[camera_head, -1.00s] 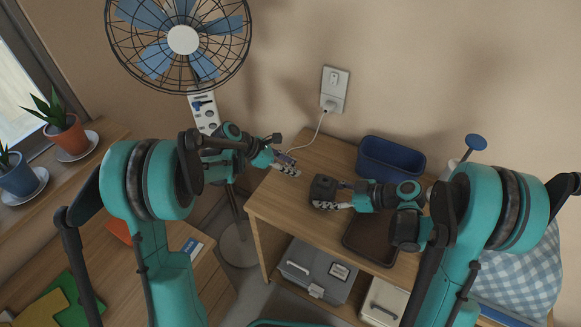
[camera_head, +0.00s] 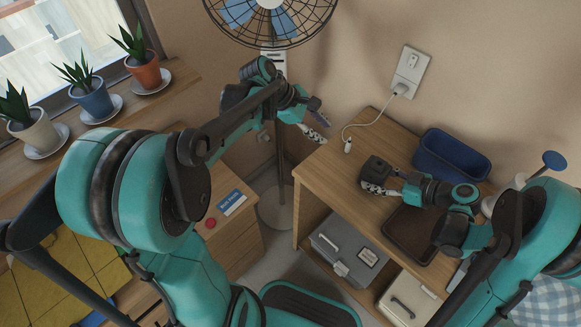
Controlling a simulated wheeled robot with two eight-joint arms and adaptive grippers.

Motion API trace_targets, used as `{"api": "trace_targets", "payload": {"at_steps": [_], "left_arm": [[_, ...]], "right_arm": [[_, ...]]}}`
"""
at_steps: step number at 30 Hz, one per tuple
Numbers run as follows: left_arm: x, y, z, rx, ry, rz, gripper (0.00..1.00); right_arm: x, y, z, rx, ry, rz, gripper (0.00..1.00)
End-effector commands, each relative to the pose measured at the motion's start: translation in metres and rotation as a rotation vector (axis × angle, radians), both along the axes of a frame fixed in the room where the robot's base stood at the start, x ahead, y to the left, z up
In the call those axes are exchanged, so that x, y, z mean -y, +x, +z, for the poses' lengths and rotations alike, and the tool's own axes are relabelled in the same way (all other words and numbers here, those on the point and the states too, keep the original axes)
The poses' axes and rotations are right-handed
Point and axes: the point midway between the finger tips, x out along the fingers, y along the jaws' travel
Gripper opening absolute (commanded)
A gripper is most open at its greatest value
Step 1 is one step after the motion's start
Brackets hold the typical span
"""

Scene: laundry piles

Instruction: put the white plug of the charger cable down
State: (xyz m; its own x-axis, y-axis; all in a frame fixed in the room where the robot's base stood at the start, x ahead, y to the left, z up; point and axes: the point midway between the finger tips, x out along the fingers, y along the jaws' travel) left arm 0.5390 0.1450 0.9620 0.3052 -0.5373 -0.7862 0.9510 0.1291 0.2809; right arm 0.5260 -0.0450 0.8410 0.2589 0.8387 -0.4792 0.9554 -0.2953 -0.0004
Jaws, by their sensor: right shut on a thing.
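The white plug (camera_head: 348,147) lies on the wooden desk (camera_head: 335,190) near its back left part. Its white charger cable (camera_head: 370,124) runs up to the wall outlet (camera_head: 409,72). My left gripper (camera_head: 318,118) is open and empty, left of the plug and apart from it, by the desk's left edge. My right gripper (camera_head: 376,180) is shut on a dark block (camera_head: 376,168) at the desk, right of and nearer than the plug. Whether the block rests on the desk is hard to tell.
A blue bin (camera_head: 452,158) stands at the back of the desk, with a dark brown tray (camera_head: 413,232) in front. A fan (camera_head: 270,18) stands behind my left arm. Potted plants (camera_head: 92,98) line the sill at left. A grey case (camera_head: 345,252) sits on the lower shelf.

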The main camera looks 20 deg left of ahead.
Motion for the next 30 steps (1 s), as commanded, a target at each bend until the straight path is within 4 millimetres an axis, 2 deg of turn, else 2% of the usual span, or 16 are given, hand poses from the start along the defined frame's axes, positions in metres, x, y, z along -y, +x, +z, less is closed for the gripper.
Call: {"api": "trace_targets", "payload": {"at_steps": [1, 6, 15, 21, 25, 30], "left_arm": [[0.004, -0.018, 0.004, 0.058, 0.072, -0.068, 0.34], [0.001, -0.067, 0.010, 0.257, 0.347, -0.334, 0.34], [-0.016, -0.145, 0.004, 0.535, 0.835, -0.868, 0.34], [-0.027, -0.175, -0.005, 0.635, 1.072, -1.154, 0.34], [-0.031, -0.183, -0.008, 0.663, 1.150, -1.254, 0.34], [-0.033, -0.186, -0.010, 0.672, 1.182, -1.293, 0.34]], "right_arm": [[0.000, 0.000, -0.001, 0.000, -0.002, -0.001, 0.34], [0.000, 0.000, -0.001, 0.000, -0.002, -0.001, 0.34], [0.000, 0.000, -0.001, -0.001, -0.002, 0.000, 0.34], [0.000, 0.000, 0.000, 0.000, -0.001, 0.000, 0.34], [0.000, 0.000, 0.000, 0.000, -0.001, 0.000, 0.34], [0.000, 0.000, 0.000, 0.000, -0.001, 0.000, 0.34]]}}
